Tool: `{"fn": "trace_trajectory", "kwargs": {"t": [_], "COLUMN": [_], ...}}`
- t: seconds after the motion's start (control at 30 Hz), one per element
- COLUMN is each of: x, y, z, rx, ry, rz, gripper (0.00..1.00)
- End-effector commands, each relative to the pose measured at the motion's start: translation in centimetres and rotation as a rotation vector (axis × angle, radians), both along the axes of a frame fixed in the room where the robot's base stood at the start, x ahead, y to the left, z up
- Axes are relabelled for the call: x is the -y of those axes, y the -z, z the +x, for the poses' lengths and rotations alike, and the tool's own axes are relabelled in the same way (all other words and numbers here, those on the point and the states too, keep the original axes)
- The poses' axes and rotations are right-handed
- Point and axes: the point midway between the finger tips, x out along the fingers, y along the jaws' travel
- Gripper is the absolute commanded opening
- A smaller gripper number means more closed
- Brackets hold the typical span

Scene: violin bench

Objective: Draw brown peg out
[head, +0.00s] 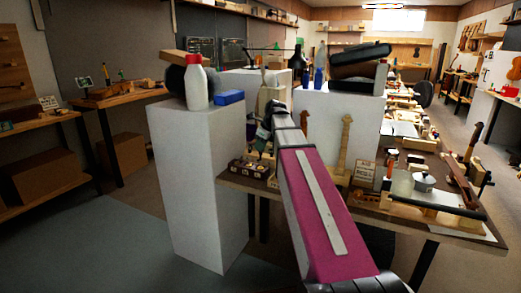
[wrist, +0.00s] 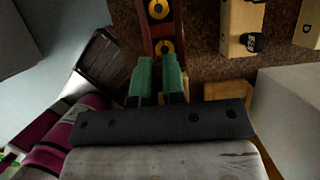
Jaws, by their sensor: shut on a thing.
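My gripper (wrist: 158,64) has its two green fingers close together at the near end of a reddish-brown block (wrist: 146,35). The block has yellow rings with dark centres on its top. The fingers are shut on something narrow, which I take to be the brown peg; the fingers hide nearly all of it. I cannot tell how deep it sits. In the head view my gripper (head: 264,133) is small, at the far end of my magenta arm, above the left part of the bench.
A tall white block (head: 195,185) stands left of my arm, with a white red-capped bottle (head: 196,84) and a blue box (head: 229,97) on top. A pale wooden block (wrist: 240,27) lies right of the fingers. The bench (head: 450,215) is crowded on the right.

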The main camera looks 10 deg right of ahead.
Motion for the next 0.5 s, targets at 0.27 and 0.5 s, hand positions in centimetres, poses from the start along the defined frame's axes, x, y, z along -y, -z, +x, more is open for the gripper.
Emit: {"fn": "trace_trajectory", "kwargs": {"t": [0.27,0.5], "x": [0.0,0.0], "y": [-2.0,-3.6], "z": [0.1,0.1], "rx": [0.001,0.001], "ry": [0.000,0.001], "rz": [0.000,0.000], "gripper": [0.00,0.00]}}
